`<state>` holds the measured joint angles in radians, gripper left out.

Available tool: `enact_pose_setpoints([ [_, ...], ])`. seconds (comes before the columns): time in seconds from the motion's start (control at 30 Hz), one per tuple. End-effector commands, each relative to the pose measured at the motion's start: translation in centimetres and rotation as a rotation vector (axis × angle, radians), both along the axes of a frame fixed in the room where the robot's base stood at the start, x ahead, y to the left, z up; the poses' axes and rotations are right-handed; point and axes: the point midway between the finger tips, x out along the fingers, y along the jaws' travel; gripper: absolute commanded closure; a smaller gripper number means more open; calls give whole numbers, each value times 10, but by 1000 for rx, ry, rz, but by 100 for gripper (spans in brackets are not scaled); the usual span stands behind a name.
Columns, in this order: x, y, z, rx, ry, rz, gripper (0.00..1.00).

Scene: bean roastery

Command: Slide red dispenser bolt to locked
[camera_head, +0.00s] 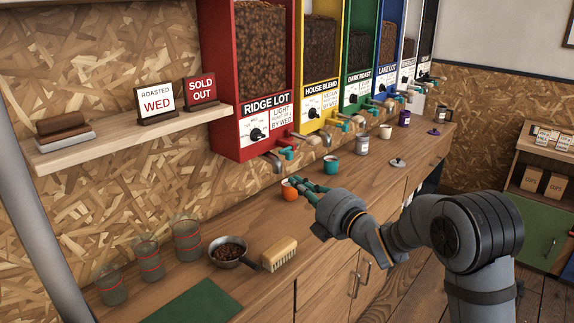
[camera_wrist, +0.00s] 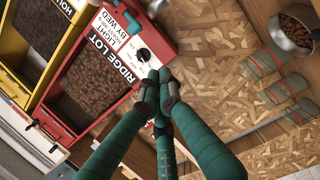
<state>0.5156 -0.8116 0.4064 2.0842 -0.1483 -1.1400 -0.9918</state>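The red dispenser (camera_head: 222,90), labelled RIDGE LOT, hangs on the wall at upper centre in the head view. It also shows in the wrist view (camera_wrist: 168,44). A black dial knob (camera_head: 257,134) sits on its front label, and a teal-handled spout (camera_head: 287,153) is below. I cannot tell which small part is the bolt or its position.
Yellow (camera_head: 302,62) and green dispensers continue right of the red one. A metal scoop of beans (camera_head: 230,252), a brush (camera_head: 279,254) and several glasses (camera_head: 147,259) stand on the counter at left.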

Motion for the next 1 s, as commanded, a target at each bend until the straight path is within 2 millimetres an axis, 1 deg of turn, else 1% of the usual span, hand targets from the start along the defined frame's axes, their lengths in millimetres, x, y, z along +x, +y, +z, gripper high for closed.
enact_pose_setpoints([
  [0.13,6,5,2,1,2,0,100],
  [0.23,15,13,3,1,3,2,100],
  [0.63,78,63,4,1,2,1,100],
  [0.67,83,61,4,0,4,-3,100],
  [0.7,89,53,4,1,3,-7,100],
  [0.8,99,46,3,0,3,-4,100],
  [1.0,109,38,1,1,2,-1,100],
])
